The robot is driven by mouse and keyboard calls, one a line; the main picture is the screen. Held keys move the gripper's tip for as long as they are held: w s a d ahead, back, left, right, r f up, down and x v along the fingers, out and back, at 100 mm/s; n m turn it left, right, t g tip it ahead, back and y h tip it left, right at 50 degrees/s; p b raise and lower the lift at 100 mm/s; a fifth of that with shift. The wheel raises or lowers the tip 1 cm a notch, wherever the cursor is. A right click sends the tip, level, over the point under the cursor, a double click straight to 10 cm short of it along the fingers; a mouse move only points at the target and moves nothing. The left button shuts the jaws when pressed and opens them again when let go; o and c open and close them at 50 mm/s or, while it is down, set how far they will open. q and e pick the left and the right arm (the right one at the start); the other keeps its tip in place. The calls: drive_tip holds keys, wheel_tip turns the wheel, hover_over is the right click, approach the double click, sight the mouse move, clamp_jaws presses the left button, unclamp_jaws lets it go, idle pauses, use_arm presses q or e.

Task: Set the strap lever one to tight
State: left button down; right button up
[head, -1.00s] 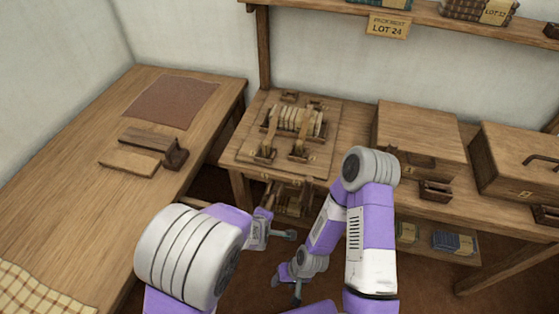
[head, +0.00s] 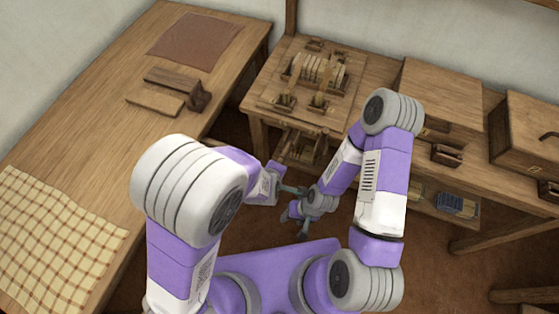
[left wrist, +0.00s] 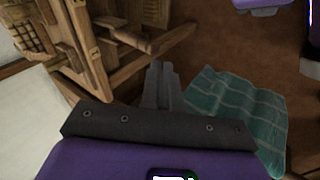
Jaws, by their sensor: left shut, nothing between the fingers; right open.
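A wooden board with a bundle of pale discs (head: 318,68) stands on the bench in the head view. Two straps run over the bundle, with a small wooden lever block at the front left (head: 285,101) and another at the front right (head: 318,104). Which is strap lever one, and how each is set, is too small to tell. My left gripper (head: 297,190) is shut and empty, below and in front of the bench; its fingers also show in the left wrist view (left wrist: 160,88). My right gripper (head: 296,222) is open and empty, lower down beside it. Neither touches the levers.
A side table (head: 105,130) on the left holds a checked cloth (head: 55,240), a brown mat (head: 195,38) and wooden pieces (head: 160,103). Boxes (head: 440,90) stand right of the board. A green striped cloth (left wrist: 238,110) and wooden framing (left wrist: 150,42) show in the left wrist view.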

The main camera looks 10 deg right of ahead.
use_arm(q)
drive_tip(key=shift+s+a+r+b, duration=0.25)
drive_tip(key=shift+s+a+b, duration=0.05)
drive_tip(key=shift+s+b, duration=0.35)
drive_tip(key=shift+s+a+r+b, duration=0.35)
drive_tip(key=shift+s+b, duration=0.15)
drive_tip(key=shift+s, duration=0.1)
drive_tip(key=shift+s+a+r+b, duration=0.2)
drive_tip(key=shift+s+a+b, duration=0.1)
drive_tip(key=shift+s+b, duration=0.35)
drive_tip(key=w+a+f+m+g+y+p, duration=0.1)
drive_tip(key=a+f+m+g+y+p, duration=0.15)
drive_tip(key=a+f, duration=0.65)
drive_tip(key=s+a+f+m+g+h+p, duration=0.1)
drive_tip(key=s+a+f+m+g+h, duration=0.2)
drive_tip(key=f, duration=0.6)
drive_tip(key=shift+s+a+m+h, duration=0.55)
drive_tip(key=shift+s+m, duration=0.5)
drive_tip(key=shift+s, duration=0.6)
